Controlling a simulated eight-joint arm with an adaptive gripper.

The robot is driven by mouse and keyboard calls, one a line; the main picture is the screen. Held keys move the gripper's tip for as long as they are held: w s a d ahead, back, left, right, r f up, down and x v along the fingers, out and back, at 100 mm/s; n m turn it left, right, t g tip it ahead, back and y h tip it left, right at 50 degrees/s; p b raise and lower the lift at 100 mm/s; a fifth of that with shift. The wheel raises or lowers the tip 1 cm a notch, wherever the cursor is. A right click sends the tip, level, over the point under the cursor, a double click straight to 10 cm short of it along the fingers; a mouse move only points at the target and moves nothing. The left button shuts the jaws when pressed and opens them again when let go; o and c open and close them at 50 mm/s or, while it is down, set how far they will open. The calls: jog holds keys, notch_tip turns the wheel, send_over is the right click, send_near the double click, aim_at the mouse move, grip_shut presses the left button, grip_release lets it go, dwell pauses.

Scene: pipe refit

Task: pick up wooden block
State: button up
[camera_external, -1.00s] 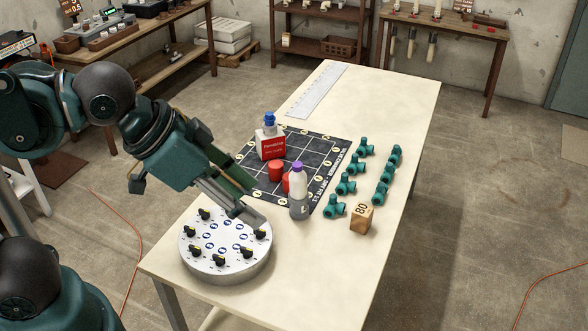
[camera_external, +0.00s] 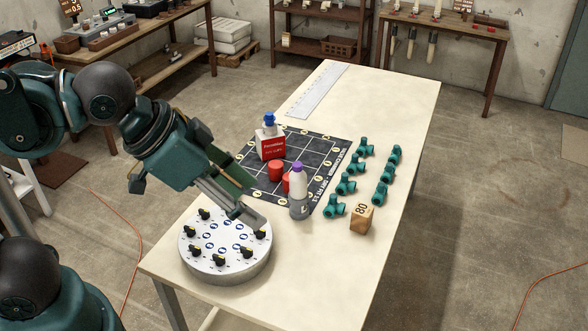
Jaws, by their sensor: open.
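The wooden block (camera_external: 361,220) is a light brown cube marked "80". It sits on the pale tabletop near the right edge, just right of the nearest teal pipe fitting. My gripper (camera_external: 256,205) is open and empty, pointing down and to the right, above the back right part of the round white dial plate. It is well to the left of the block and apart from it. The block is in clear view, with nothing covering it.
Red cylinders (camera_external: 275,171) and a red-and-white box (camera_external: 270,143) stand on the black grid mat (camera_external: 318,148). Several teal fittings (camera_external: 346,184) line the right side. The round dial plate (camera_external: 225,270) lies below my gripper.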

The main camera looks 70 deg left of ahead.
jog(key=n+g+b, duration=0.5)
jog(key=n+g, duration=0.2)
jog(key=n, duration=0.1)
send_over(363, 209)
notch_tip(363, 209, down, 29)
jog(key=shift+s+d+f, duration=0.1)
jog(key=shift+d+f, duration=0.05)
jog(key=shift+f, duration=0.05)
jog(key=shift+a+f, duration=0.3)
jog(key=shift+f, duration=0.3)
jog(key=shift+f, duration=1.3)
